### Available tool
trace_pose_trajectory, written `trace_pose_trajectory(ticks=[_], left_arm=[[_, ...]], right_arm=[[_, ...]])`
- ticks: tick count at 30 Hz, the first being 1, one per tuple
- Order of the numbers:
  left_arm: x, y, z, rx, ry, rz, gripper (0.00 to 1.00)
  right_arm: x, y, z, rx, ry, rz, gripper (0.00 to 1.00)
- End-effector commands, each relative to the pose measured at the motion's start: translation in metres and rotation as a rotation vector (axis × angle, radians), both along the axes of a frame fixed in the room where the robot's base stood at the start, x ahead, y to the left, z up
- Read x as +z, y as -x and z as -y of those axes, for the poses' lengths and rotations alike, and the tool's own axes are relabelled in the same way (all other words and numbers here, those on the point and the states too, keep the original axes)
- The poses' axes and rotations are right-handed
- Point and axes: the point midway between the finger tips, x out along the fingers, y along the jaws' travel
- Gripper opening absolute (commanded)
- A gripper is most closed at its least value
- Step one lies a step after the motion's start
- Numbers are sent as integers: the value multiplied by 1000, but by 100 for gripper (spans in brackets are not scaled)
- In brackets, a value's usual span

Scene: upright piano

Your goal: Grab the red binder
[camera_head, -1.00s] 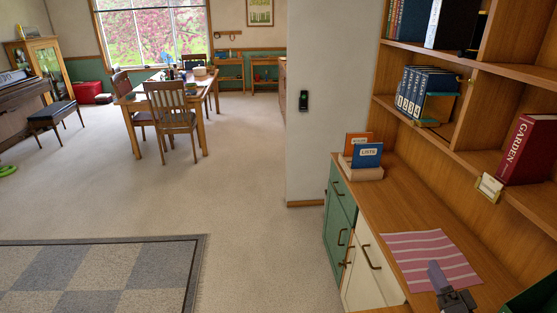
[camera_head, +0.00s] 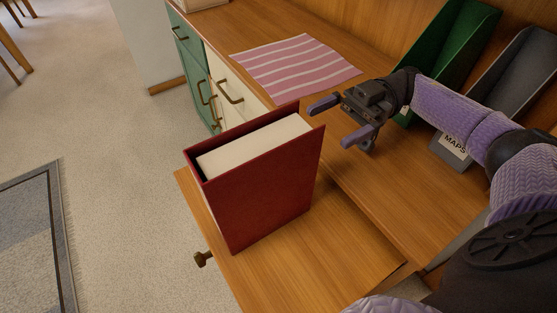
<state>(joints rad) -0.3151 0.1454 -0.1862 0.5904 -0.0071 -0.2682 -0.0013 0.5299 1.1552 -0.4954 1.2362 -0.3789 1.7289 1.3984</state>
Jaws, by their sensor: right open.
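A red binder (camera_head: 262,190) stands upright near the front left of the wooden surface, with its white page edges facing up. Its cover faces me and its spine is not clearly seen. My right gripper (camera_head: 332,122) is open and empty. It is behind and to the right of the binder's top corner in the picture, with its two purple fingers pointing left toward it. I see no contact between them. My left gripper is not in view.
A pink striped cloth (camera_head: 295,66) lies on the counter behind. A green file holder (camera_head: 450,48) and a grey holder labelled MAPS (camera_head: 508,88) stand at the right. A drawer knob (camera_head: 203,259) sticks out at the front. Open floor lies at the left.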

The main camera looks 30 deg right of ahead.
Motion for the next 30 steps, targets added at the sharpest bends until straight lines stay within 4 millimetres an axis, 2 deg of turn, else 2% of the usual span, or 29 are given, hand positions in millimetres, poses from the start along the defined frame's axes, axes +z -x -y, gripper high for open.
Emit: trace_pose_trajectory(ticks=[3, 7, 12, 15, 21, 30], left_arm=[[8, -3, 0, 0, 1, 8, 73], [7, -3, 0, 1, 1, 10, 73], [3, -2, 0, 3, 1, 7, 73], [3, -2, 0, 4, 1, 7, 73], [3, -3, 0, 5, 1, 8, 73], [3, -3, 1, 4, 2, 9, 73]], right_arm=[[6, 2, -23, 4, -2, 2, 100], [3, 3, -43, 2, -4, 2, 100], [0, 4, -77, -1, -6, 3, 100], [0, 4, -87, -3, -5, 3, 100], [0, 4, -87, -6, -5, 2, 100], [0, 4, -87, -6, -6, 2, 36]])
